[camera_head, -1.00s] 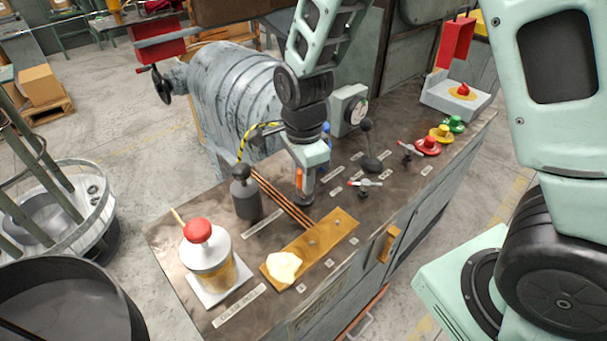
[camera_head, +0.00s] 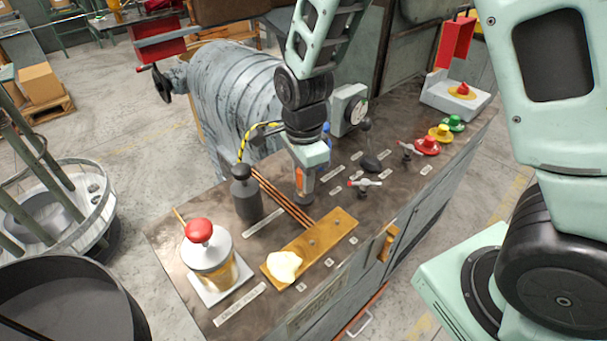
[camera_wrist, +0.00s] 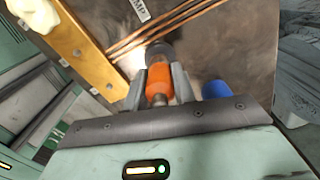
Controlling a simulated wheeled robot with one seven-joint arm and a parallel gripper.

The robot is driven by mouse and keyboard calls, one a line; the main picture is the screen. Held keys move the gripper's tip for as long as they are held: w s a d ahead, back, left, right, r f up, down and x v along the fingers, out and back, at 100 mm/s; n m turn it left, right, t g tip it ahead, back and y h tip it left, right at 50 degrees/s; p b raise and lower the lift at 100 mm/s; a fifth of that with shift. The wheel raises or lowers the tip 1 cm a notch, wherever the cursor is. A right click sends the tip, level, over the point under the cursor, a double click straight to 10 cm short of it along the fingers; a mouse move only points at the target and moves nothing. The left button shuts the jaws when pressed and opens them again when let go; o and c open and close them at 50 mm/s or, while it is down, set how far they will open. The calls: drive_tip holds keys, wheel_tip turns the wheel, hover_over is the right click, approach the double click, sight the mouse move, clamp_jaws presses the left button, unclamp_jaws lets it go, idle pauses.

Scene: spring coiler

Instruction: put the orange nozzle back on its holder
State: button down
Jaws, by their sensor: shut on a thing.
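My gripper (camera_wrist: 160,88) is shut on the orange nozzle (camera_wrist: 159,80), with a dark finger on either side of it in the wrist view. In the head view my gripper (camera_head: 305,188) points down at the bench top, and only a sliver of orange shows between its fingers. A dark grey round part (camera_wrist: 159,50) lies just beyond the nozzle's far end. I cannot tell whether it is the holder, or whether the nozzle touches it.
Copper rods (camera_head: 280,198) lie left of my gripper. A blue object (camera_wrist: 215,90) is close beside my gripper. Levers (camera_head: 366,184) stand right.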

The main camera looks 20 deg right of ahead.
drive_tip(key=shift+f, duration=0.6)
idle(0.7)
drive_tip(key=c, duration=1.1)
unclamp_jaws()
drive_tip(key=shift+o, duration=0.2)
wheel_tip(320, 180, up, 30)
drive_tip(key=p, duration=1.5)
drive_tip(key=shift+r, duration=0.25)
drive_tip(key=shift+a, duration=0.1)
